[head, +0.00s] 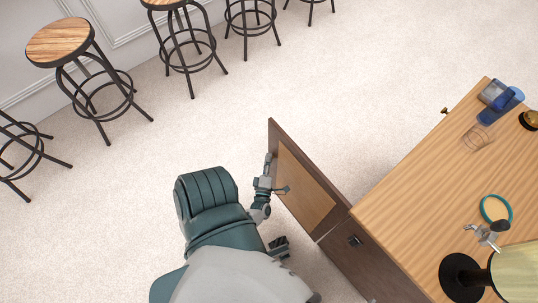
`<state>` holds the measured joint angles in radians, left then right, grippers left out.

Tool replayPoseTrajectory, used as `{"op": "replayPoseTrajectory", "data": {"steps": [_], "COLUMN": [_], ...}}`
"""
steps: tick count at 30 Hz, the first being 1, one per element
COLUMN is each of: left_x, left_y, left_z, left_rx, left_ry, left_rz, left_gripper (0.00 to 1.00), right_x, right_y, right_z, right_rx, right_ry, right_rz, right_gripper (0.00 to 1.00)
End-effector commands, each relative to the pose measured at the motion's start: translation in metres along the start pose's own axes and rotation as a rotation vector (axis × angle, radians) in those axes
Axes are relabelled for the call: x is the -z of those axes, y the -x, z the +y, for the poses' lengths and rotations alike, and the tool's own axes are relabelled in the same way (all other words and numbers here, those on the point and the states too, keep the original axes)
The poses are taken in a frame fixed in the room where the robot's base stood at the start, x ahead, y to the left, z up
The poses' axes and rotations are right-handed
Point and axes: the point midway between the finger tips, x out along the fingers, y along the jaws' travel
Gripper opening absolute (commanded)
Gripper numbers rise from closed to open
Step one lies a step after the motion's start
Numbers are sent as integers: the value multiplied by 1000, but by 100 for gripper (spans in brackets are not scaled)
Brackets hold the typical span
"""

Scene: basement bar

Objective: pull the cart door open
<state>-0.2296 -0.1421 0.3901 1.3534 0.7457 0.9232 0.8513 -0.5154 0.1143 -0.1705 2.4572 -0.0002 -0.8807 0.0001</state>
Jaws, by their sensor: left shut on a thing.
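The cart door (300,185) is a dark brown panel with a lighter inset, and it stands swung out from the cart (430,170). My left gripper (276,188) is at the door's face on the left side, shut on what looks like the door's handle, which it mostly hides. A second dark front panel (365,265) with a small black handle (354,241) sits below the cart's wooden top.
Several bar stools (60,42) line the wall. The pale floor (330,85) between is clear.

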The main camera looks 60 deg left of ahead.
Motion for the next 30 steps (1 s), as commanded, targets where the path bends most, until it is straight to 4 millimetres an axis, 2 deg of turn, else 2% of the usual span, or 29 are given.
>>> {"op": "replayPoseTrajectory", "data": {"steps": [2, 3, 6, 17, 20, 30], "left_x": [-4, -4, -4, -2, -2, -2], "left_y": [5, 5, 4, 5, 18, 91], "left_z": [-5, -5, -4, -2, -2, -3], "left_rx": [16, 16, 14, 6, 8, 11], "left_ry": [-1, -1, -1, -1, -1, -2], "left_rz": [-12, -12, -11, -5, -6, -7], "left_gripper": [0, 28, 52, 52, 52, 52], "right_x": [-1, -1, -1, 1, 1, 1], "right_y": [0, 0, 0, 0, 0, 0], "right_z": [0, 0, 0, 0, 0, 0], "right_rx": [0, 0, 0, 1, 1, 1], "right_ry": [0, 0, 0, 0, 0, 0], "right_rz": [0, 0, -1, 5, 4, 3], "right_gripper": [40, 40, 40, 40, 40, 40]}}
